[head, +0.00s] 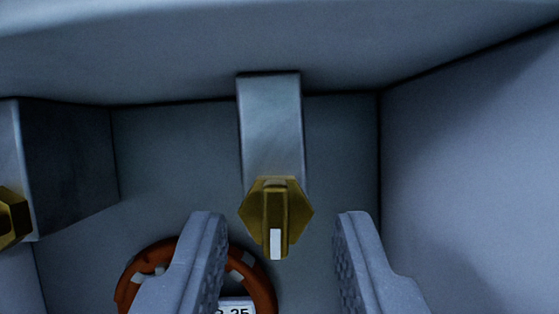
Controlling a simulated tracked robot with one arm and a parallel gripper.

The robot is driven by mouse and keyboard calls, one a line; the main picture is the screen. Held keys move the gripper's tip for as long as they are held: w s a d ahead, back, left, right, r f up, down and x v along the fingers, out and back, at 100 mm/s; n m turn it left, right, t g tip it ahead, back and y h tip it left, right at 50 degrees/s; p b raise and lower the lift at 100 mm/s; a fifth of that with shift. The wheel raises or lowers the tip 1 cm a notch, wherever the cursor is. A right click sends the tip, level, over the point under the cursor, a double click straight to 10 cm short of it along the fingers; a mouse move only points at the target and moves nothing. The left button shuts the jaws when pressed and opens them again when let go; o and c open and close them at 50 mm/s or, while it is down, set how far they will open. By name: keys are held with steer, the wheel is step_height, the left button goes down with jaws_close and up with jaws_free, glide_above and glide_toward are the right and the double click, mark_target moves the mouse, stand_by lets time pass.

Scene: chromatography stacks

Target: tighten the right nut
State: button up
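The right nut (294,208) is a brass-coloured hexagon with a raised bar handle across its face. The bar stands upright in the picture and carries a white mark at its lower end. The nut sits at the lower end of a grey metal block (271,120) that comes down from above. My gripper (281,222) is open, with one finger on each side of the nut and a gap to both.
Another brass nut (10,218) shows at the left edge beside a dark grey block (66,160). An orange ring (131,282) with a white label (236,306) lies low, partly behind my left finger. A grey wall (470,180) stands on the right.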

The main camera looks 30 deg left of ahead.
mark_target(276, 215)
steer(key=shift+x, duration=1.5)
steer(key=c, duration=0.6)
steer(key=shift+d, duration=0.1)
